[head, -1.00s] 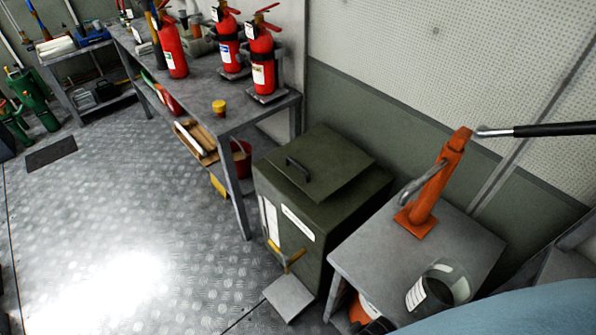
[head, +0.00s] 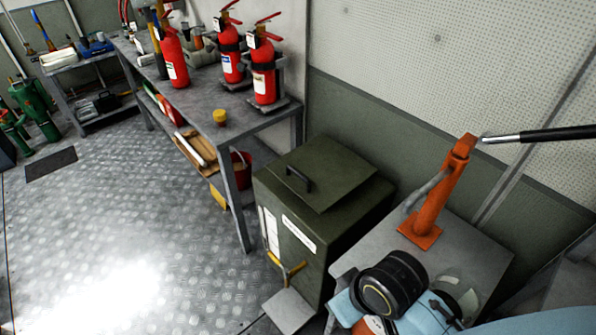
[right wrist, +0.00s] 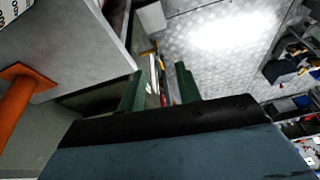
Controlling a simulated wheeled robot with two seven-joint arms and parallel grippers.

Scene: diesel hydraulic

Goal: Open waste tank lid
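The waste tank (head: 335,232) is a dark olive box with white labels and a yellow lever on its front, standing between two benches in the head view. Its square lid (head: 335,178) lies flat and closed on top. A dark handle (head: 299,180) is on the lid, near its left edge. My right arm enters at the bottom right of the head view, over the small bench. The fingers of my right gripper (right wrist: 158,86) show in the right wrist view, apart with nothing held between them. My left gripper is not in view.
The small grey bench (head: 480,250) right of the tank bears an orange jack (head: 430,205) and a glass jar, partly hidden by my arm. The long bench (head: 205,105) on the left carries several red extinguishers.

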